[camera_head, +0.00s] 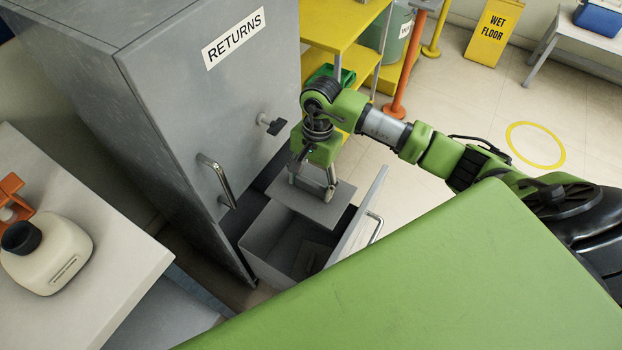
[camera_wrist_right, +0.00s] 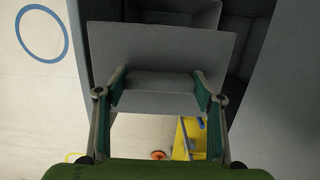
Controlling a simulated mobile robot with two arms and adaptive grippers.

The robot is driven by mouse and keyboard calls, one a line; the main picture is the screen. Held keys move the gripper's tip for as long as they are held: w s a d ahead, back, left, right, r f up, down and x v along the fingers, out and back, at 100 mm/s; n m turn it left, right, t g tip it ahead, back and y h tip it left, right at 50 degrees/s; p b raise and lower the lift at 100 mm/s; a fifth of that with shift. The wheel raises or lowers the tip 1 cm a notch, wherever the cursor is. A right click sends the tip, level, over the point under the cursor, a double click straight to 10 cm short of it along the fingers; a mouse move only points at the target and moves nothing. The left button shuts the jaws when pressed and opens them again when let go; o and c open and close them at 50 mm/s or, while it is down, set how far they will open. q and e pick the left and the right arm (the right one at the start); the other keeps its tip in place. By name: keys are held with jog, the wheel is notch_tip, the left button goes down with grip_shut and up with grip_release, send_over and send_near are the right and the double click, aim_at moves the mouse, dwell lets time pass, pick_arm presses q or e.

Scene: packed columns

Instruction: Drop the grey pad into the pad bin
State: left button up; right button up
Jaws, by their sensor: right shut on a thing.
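The grey pad (camera_head: 325,207) is a thin flat plate in my right gripper (camera_head: 312,186), over the back part of an open grey drawer-like bin. In the right wrist view the pad (camera_wrist_right: 160,45) spans the space beyond the fingers, and the right gripper (camera_wrist_right: 160,88) is shut on it. The open bin (camera_head: 268,228) pulls out at the foot of the grey cabinet; its inside shows below and in front of the pad. The pad hides part of the bin's opening. I see no "pad bin" label. My left gripper is not in view.
The grey cabinet (camera_head: 215,110) marked RETURNS has a bar handle (camera_head: 218,182) and a black knob (camera_head: 270,124). A yellow shelf (camera_head: 345,30) stands behind my right arm. A table (camera_head: 110,270) with a cream bottle (camera_head: 48,255) is at left. Open floor lies right.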

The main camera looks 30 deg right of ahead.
jog(key=o, duration=1.2)
jog(key=r, duration=0.4)
jog(key=d+r, duration=0.1)
jog(key=r, duration=0.3)
jog(key=w+r, duration=0.1)
jog(key=r, duration=0.2)
jog(key=shift+d+r, duration=0.3)
jog(key=shift+r, duration=0.1)
jog(key=shift+s+f, duration=0.1)
jog(key=shift+s, duration=0.05)
